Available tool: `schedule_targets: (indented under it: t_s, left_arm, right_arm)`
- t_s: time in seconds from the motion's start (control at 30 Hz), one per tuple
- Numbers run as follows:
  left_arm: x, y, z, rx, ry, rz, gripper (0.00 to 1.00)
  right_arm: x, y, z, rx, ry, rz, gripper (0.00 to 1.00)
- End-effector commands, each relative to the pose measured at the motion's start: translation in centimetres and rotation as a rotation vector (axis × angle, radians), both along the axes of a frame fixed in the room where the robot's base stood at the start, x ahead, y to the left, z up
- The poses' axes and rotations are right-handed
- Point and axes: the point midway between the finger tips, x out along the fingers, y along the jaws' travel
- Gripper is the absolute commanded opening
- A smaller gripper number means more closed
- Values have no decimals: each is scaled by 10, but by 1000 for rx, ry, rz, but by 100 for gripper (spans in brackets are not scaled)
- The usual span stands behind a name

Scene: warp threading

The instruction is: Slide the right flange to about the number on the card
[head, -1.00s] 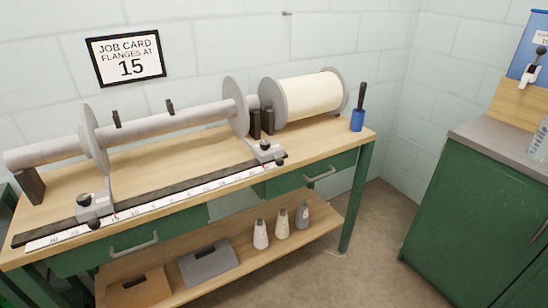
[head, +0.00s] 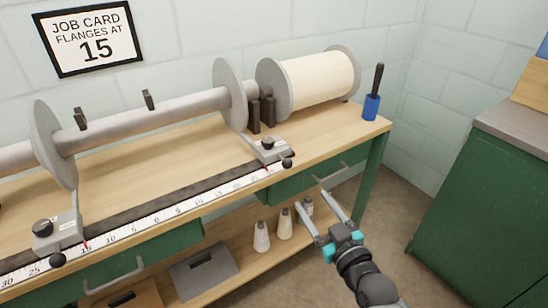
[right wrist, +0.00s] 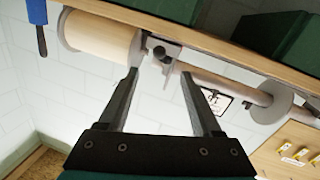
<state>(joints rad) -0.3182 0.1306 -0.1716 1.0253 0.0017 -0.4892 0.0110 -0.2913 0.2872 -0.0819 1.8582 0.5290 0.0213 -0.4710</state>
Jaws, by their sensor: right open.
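The right flange (head: 229,95) is a grey disc standing upright on the grey shaft, beside the cream roll. Its clamp carriage (head: 268,149) with a dark knob sits on the rail, its red pointer near the 25 end of the white scale (head: 170,213). The job card (head: 90,38) reads "flanges at 15". My right gripper (head: 312,199) is open and empty, in front of the bench, low and right of the carriage, touching nothing. In the right wrist view the carriage (right wrist: 164,54) appears upside down beyond the open fingers. My left gripper is out of view.
The left flange (head: 50,145) stands with its carriage (head: 57,231) pointer near 15. White cones (head: 262,237) stand on the lower shelf. The floor right of the bench is clear.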

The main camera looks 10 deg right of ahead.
Motion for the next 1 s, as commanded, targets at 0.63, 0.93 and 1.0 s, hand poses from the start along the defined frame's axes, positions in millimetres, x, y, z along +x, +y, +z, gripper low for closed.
schedule_targets:
  t_s: [0.63,0.93,1.0]
  left_arm:
    - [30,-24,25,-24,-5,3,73]
    - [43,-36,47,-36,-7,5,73]
    - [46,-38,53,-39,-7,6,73]
  right_arm:
    - [71,11,6,2,-18,1,66]
    - [108,17,6,3,-17,0,66]
    - [116,18,5,2,-17,0,66]
